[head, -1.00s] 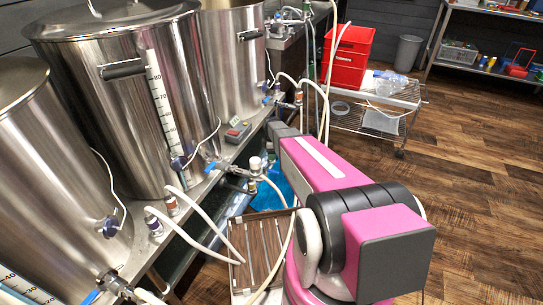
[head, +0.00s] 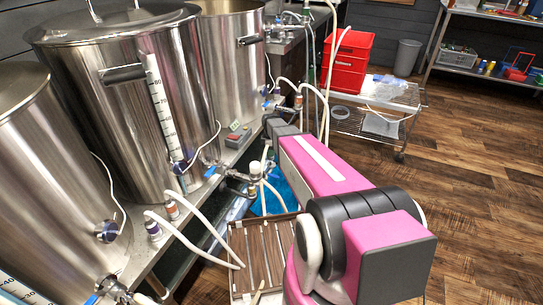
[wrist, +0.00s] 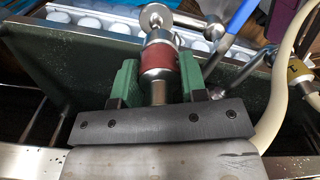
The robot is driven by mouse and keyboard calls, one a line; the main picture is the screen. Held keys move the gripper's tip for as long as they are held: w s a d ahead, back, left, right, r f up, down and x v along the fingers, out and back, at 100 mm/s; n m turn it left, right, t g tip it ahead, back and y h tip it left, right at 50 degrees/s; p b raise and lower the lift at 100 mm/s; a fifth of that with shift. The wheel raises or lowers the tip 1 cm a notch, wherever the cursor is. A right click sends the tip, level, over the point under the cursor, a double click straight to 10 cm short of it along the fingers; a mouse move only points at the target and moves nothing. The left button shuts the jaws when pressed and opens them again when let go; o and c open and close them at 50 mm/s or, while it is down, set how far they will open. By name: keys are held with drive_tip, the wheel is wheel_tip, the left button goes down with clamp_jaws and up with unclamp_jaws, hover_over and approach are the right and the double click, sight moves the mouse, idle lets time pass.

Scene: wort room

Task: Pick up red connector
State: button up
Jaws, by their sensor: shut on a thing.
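The red connector (wrist: 158,60) is a metal piece with a red band, in the middle of the wrist view. My gripper (wrist: 158,80) has its green fingers closed on either side of it. A round metal end shows just beyond the red band. In the head view my pink arm reaches away toward the bench edge beside the steel kettles; my fingertips and the held connector cannot be made out there.
Large steel kettles (head: 130,110) line the bench at left, with valves and pale hoses (head: 195,240) along its edge. A slatted wooden tray (head: 236,262) lies below. A yellow-banded fitting (wrist: 298,68) and hose are right of my gripper. Red bins (head: 347,62) stand on a wire cart; open floor lies right.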

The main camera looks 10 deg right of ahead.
drive_tip(key=s+a+r, duration=0.6)
drive_tip(key=s+a, duration=0.1)
drive_tip(key=shift+s+a+r, duration=0.2)
drive_tip(key=shift+s+a, duration=0.15)
drive_tip(key=shift+s, duration=0.05)
drive_tip(key=shift+r, duration=2.25)
